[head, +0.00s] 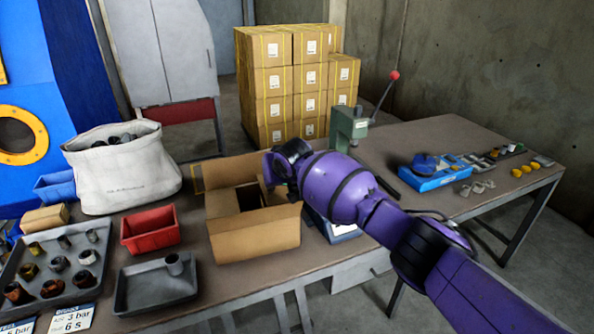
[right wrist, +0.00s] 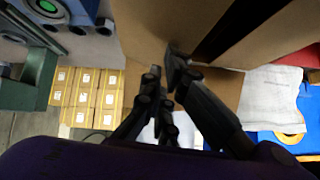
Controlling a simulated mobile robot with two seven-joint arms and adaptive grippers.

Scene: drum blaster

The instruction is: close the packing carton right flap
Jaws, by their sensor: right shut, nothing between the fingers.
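The packing carton (head: 225,205) stands on the workbench in the head view, with its dark inside partly visible. Its front flap (head: 258,240) hangs outward and its back flap (head: 235,168) stands up. The right flap is largely hidden behind my right gripper (head: 276,178), which is at the carton's right side. In the right wrist view, brown cardboard (right wrist: 150,25) and the dark opening fill the top. My right gripper also shows there (right wrist: 165,72), shut and empty, its fingertips close to the cardboard; I cannot tell whether they touch. My left gripper is not in view.
A red bin (head: 150,230), a grey tray (head: 140,295) and a white sack (head: 125,180) are left of the carton. A green press (head: 349,127) with a red-knobbed lever stands behind my right arm.

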